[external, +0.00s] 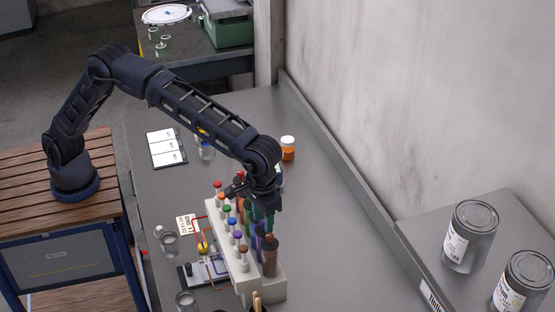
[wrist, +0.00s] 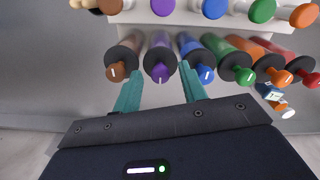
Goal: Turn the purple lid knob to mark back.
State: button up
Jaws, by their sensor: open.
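The purple lid knob (wrist: 159,73) sits on the black collar of a purple tube (wrist: 159,53) in the wrist view, with a short white mark on its face. My gripper (wrist: 158,79) is open, its two teal fingers on either side of the purple knob, the right one near the blue knob (wrist: 206,75). I cannot tell whether either finger touches the purple knob. In the external view my gripper (external: 262,213) is over the back row of the pale rack (external: 248,288), and the arm hides part of that row.
Brown (wrist: 116,72), green (wrist: 244,75), orange (wrist: 280,78) and red (wrist: 311,80) marked knobs stand close by in the same row. A second row of coloured caps runs alongside. An orange jar (external: 288,153) stands behind; the grey bench (external: 340,235) is clear on the right.

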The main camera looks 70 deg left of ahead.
aim_at(263, 221)
notch_tip(263, 221, up, 11)
dwell(0.6)
jog(key=shift+f, duration=0.1)
dwell(0.3)
